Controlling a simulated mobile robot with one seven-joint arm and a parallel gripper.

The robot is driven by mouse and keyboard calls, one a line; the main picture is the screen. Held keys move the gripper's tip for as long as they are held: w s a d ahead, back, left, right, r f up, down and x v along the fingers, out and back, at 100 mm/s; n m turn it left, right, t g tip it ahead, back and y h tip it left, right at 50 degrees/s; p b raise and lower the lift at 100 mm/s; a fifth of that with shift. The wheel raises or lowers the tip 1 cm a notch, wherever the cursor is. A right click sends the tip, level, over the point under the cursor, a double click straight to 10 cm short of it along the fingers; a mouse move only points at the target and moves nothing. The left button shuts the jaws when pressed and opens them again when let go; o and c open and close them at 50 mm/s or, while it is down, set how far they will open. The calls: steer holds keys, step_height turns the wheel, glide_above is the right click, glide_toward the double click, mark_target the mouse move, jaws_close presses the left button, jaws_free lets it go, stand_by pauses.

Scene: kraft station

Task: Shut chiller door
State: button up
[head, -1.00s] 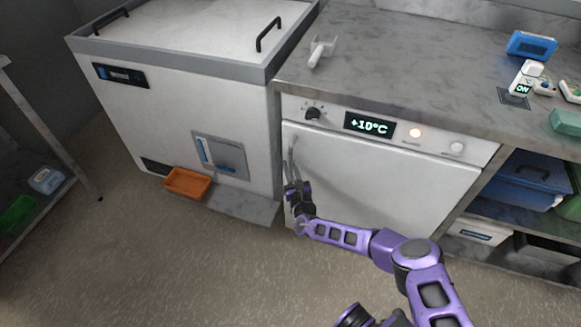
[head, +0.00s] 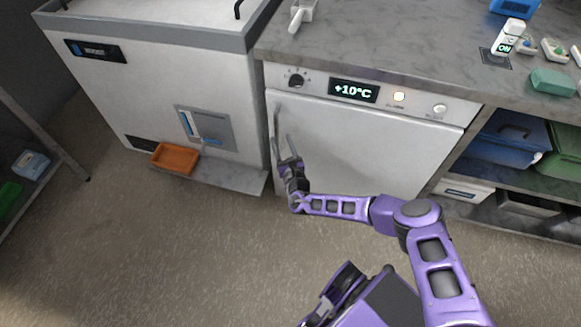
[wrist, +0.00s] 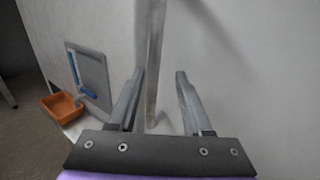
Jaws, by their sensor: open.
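The chiller door (head: 345,145) is the white front under the steel counter, below a panel with a +10°C display (head: 353,91). It looks flush with the cabinet or nearly so; I cannot tell whether a small gap remains. Its upright bar handle (head: 276,122) is near the door's left edge. My gripper (head: 283,147) is at the handle's lower part, with its fingers open. In the wrist view the handle (wrist: 155,60) runs down between the two open fingers of my gripper (wrist: 160,73), closer to the left one, with no clear grip on it.
A white chest unit (head: 150,90) stands left of the chiller, with an orange tray (head: 175,158) low at its front. The floor (head: 190,260) in front is clear.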

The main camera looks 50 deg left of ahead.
steer(key=p+v, duration=0.2)
steer(key=v, duration=1.1)
steer(key=shift+s+d, duration=0.2)
steer(key=shift+s, duration=0.2)
